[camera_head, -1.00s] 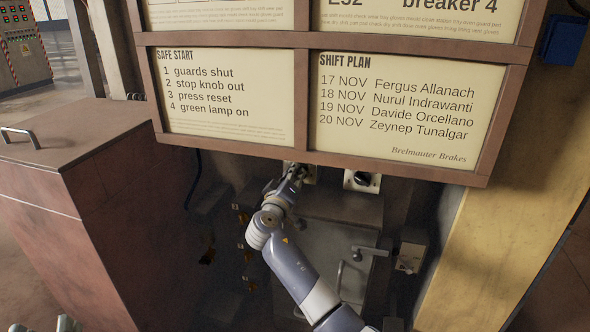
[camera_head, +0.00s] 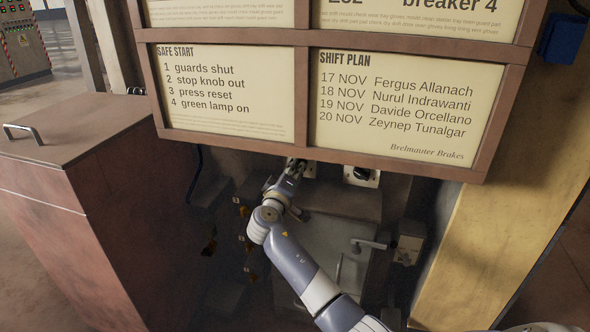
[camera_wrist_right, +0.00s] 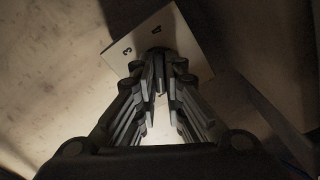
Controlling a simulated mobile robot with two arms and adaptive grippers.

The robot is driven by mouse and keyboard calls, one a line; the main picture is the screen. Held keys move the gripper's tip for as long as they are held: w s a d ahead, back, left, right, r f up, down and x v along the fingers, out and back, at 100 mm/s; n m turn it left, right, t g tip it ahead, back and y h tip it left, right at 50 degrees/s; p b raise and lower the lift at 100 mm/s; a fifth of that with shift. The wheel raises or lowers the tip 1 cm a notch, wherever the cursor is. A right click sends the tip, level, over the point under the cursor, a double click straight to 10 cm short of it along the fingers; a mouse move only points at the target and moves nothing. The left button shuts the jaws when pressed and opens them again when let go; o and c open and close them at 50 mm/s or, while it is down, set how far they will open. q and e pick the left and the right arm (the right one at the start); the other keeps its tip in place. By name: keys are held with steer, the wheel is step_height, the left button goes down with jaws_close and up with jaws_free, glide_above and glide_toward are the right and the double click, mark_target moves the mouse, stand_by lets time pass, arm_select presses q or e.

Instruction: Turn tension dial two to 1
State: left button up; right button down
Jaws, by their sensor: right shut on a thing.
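My right gripper (camera_head: 296,166) reaches up to a dial on a pale plate (camera_head: 310,171), just under the notice board. In the right wrist view the gripper (camera_wrist_right: 160,88) is shut on the dark dial knob (camera_wrist_right: 156,52), which its fingers largely hide. The white plate (camera_wrist_right: 184,40) there looks tilted and shows the figures 3 and 4. Its other figures and the knob's pointer are hidden. A second dial with a black knob (camera_head: 361,174) sits to the right on its own pale plate. I cannot read which dial is number two. My left gripper is not in view.
The framed notice board (camera_head: 320,146) overhangs the dials closely. A reddish-brown cabinet (camera_head: 75,150) stands at left, a yellowish panel (camera_head: 500,180) at right. A grey machine door (camera_head: 330,250) with a lever (camera_head: 370,243) lies below, behind my right arm.

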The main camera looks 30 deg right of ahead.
steer(key=c, duration=1.7)
jaws_free()
steer(key=shift+a, duration=0.1)
steer(key=v, duration=1.2)
steer(key=shift+f, duration=0.1)
